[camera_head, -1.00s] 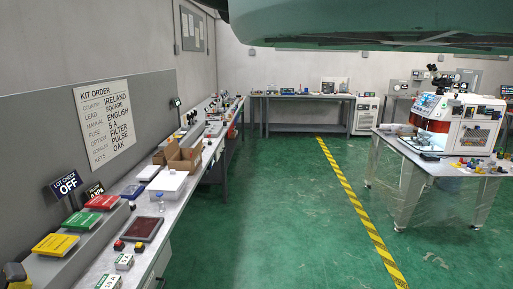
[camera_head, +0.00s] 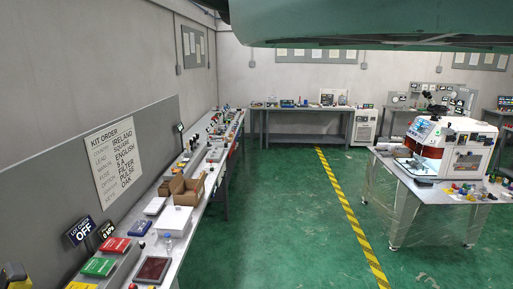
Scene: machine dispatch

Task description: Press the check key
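I cannot pick out a key marked "check". A dark sign reading "LOT CHECK OFF" (camera_head: 79,231) stands at the near left end of the long bench (camera_head: 196,218). A smaller dark sign reading "0 kPa" (camera_head: 107,230) stands beside it. In front of them lie red (camera_head: 115,245) and green (camera_head: 99,266) labelled blocks and part of a yellow one at the bottom edge. A small red button (camera_head: 132,287) is cut by the bottom edge. My gripper is not recognisable in this view.
A dark red panel (camera_head: 153,269), white boxes (camera_head: 174,220) and an open cardboard box (camera_head: 187,187) are on the bench. The green floor (camera_head: 270,235) beside it is clear, with a yellow-black line (camera_head: 345,205). A table with a white machine (camera_head: 452,150) stands right.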

